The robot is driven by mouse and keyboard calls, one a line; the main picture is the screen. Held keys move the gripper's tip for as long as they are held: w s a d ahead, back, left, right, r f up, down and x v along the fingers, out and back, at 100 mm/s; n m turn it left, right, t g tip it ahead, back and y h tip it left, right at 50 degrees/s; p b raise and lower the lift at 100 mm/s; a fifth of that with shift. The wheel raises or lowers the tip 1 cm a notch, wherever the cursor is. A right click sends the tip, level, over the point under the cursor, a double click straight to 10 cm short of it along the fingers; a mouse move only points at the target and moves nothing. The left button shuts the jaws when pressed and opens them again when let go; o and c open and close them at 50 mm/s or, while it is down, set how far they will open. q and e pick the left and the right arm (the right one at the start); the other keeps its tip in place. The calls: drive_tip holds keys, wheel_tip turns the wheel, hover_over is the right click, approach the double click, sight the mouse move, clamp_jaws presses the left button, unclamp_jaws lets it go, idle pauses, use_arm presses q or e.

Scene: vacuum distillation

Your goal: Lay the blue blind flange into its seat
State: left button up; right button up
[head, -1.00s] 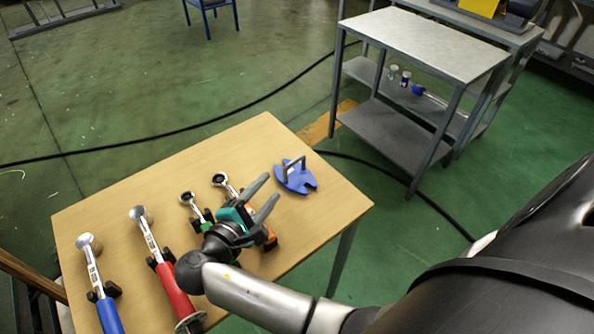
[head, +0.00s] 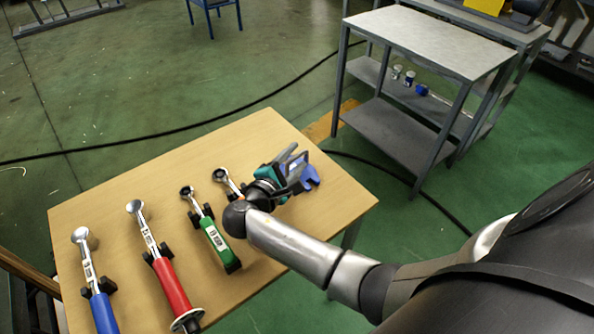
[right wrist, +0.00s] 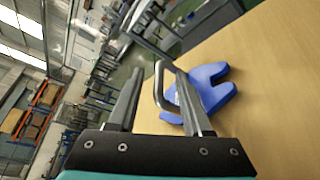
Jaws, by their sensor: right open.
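The blue blind flange (head: 309,178) lies flat on the wooden table near its far right corner, partly hidden behind my right gripper in the head view. In the right wrist view the flange (right wrist: 212,88) is a blue notched plate with an upright grey handle (right wrist: 160,88). My right gripper (head: 296,160) is open and is at the flange. In the right wrist view the handle stands between the two open fingers, and the fingers do not close on it. The flange's seat cannot be made out. My left gripper is not in view.
Blue (head: 103,312), red (head: 172,285) and green (head: 219,245) handled tools rest in black holders on the wooden table (head: 130,185). Another tool (head: 222,176) is partly hidden by my arm. A grey shelf table (head: 440,40) stands behind, with small items on its shelf.

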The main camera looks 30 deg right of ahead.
drive_tip(key=shift+a, duration=0.1)
clamp_jaws()
idle(1.2)
